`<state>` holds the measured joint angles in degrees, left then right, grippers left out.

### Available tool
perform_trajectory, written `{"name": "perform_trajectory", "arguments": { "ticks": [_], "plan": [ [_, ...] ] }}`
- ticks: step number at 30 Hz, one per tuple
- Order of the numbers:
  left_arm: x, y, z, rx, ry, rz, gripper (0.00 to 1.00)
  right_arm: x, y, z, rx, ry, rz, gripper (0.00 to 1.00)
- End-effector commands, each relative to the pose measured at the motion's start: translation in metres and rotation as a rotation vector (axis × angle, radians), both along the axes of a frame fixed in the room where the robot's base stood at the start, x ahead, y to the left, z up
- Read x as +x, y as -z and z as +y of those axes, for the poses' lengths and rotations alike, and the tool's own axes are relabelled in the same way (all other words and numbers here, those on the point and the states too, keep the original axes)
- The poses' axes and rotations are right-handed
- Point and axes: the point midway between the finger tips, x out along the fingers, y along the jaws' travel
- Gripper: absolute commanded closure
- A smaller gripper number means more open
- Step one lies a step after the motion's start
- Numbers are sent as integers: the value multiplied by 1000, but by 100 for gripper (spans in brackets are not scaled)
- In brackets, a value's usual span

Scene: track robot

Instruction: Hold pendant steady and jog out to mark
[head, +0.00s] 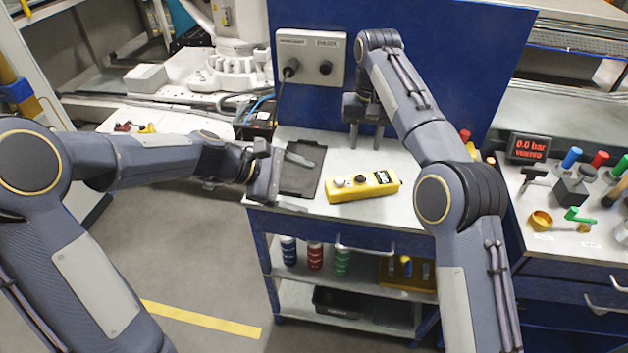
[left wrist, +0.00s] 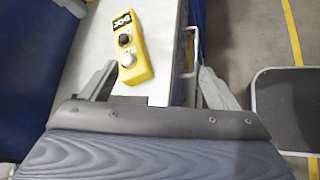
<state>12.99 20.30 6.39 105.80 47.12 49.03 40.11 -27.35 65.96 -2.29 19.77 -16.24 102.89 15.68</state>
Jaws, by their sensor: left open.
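I cannot make out the mark.
A dark mat (head: 301,177) lies left of the pendant. A blue panel with a grey socket box (head: 311,57) stands behind. A red display reading 0.0 bar (head: 528,147) and coloured-handled fittings are on the right bench. A white robot base (head: 240,68) stands back left.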

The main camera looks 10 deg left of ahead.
Motion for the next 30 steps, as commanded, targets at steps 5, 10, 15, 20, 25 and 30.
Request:
{"name": "perform_trajectory", "arguments": {
  "ticks": [5,10,15,20,25,30],
  "plan": [
    [50,38,-11,-195,-156,209,18,0,0,0,0,0,0,64],
    [74,59,-16,-301,-243,325,18,0,0,0,0,0,0,64],
    [83,68,-22,-336,-269,362,18,0,0,0,0,0,0,64],
    [90,77,-41,-335,-268,363,18,0,0,0,0,0,0,64],
    [99,87,-63,-334,-269,361,18,0,0,0,0,0,0,64],
    [106,93,-79,-334,-269,360,18,0,0,0,0,0,0,64]
  ]
}}
